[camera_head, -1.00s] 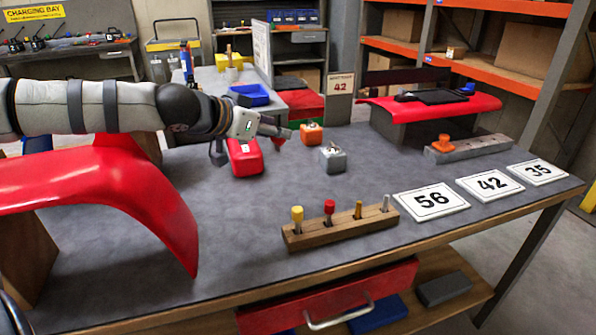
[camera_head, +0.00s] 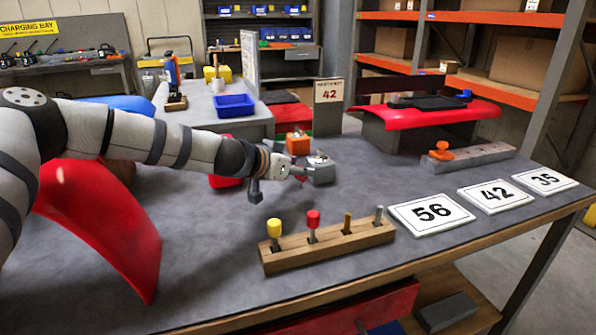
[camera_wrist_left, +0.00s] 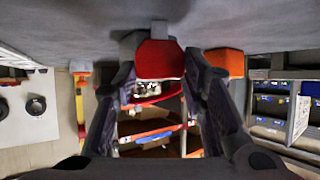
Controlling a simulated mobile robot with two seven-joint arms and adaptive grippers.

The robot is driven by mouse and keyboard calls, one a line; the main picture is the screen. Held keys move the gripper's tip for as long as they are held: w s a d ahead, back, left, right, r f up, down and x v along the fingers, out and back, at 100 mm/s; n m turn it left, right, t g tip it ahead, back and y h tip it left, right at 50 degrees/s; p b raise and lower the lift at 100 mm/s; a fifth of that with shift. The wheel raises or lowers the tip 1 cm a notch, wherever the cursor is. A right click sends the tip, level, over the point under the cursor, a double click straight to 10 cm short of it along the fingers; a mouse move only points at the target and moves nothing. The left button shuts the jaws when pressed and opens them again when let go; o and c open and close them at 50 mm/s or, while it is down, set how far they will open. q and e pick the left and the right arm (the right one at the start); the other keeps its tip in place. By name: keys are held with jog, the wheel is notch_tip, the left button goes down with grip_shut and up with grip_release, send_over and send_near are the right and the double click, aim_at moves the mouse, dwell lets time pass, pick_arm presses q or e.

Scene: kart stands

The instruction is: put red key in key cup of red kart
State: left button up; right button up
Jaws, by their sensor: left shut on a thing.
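My left gripper (camera_head: 302,172) is shut on the red key (camera_wrist_left: 159,59), in front of the grey box (camera_head: 320,172) and above the table. In the left wrist view the key's red head is between the fingers (camera_wrist_left: 160,75), with a short grey stem (camera_wrist_left: 159,30) pointing toward the table. The red box (camera_head: 222,181) is mostly hidden behind my left arm. An orange box (camera_head: 298,145) stands behind the grey one. A curved red panel (camera_head: 100,225) is at the left. I cannot tell which thing is the key cup. My right gripper is out of view.
A wooden block (camera_head: 330,249) holds yellow-topped, red-topped, brass and steel pegs at the front. Number plates 56 (camera_head: 432,213), 42 (camera_head: 495,195) and 35 (camera_head: 545,180) lie right. A red stand (camera_head: 425,118) is behind.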

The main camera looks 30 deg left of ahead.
pick_arm(q)
jog(key=shift+f, duration=0.1)
jog(key=o, duration=0.9)
jog(key=shift+o, duration=0.2)
